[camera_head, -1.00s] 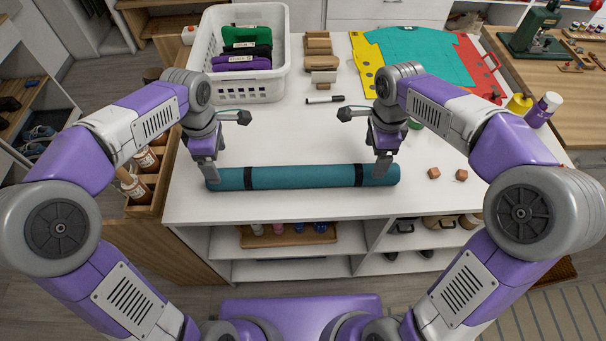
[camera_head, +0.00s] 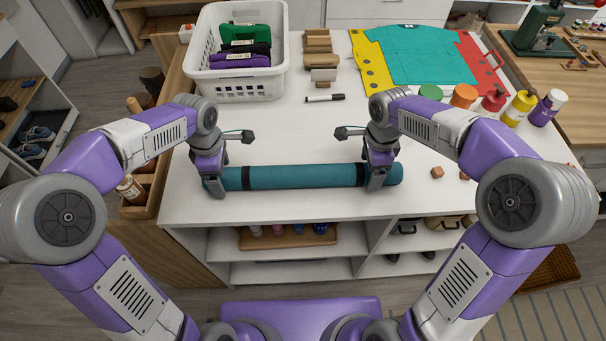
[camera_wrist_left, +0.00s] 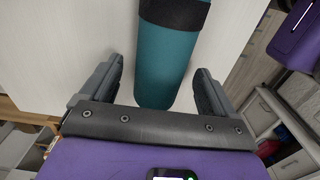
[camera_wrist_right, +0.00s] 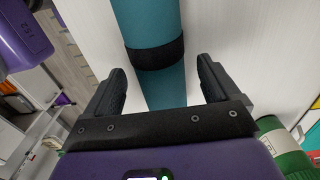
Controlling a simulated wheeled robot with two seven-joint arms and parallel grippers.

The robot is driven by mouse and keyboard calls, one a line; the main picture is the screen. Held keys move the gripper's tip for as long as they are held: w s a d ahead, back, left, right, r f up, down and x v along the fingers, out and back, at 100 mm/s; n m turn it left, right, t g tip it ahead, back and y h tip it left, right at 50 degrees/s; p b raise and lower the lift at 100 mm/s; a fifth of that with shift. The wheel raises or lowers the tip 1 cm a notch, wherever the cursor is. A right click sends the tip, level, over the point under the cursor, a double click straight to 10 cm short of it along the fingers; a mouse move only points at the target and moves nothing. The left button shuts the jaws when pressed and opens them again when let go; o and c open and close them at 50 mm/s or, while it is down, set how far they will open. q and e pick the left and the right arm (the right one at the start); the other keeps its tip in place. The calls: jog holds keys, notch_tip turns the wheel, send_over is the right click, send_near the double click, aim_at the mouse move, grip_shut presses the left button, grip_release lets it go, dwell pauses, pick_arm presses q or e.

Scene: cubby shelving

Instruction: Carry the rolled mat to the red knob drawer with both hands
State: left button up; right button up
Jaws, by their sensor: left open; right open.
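A teal rolled mat (camera_head: 300,176) with two black straps lies along the front of the white table. My left gripper (camera_head: 213,187) is lowered over its left end. In the left wrist view the mat (camera_wrist_left: 168,62) lies between the open fingers of the left gripper (camera_wrist_left: 160,92), with a gap on both sides. My right gripper (camera_head: 380,182) is lowered near the right strap. In the right wrist view the mat (camera_wrist_right: 147,22) lies between the open fingers of the right gripper (camera_wrist_right: 160,92). The red knob drawer cannot be made out.
A white basket (camera_head: 238,88) stands at the back left of the table. Two small brown cubes (camera_head: 437,172) sit right of the mat. Several coloured bottles (camera_head: 463,96) stand at the right.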

pick_arm(q)
jog(key=shift+f, duration=1.2)
pick_arm(e)
jog(key=shift+f, duration=1.2)
pick_arm(q)
jog(key=c, duration=1.6)
pick_arm(e)
jog(key=c, duration=1.6)
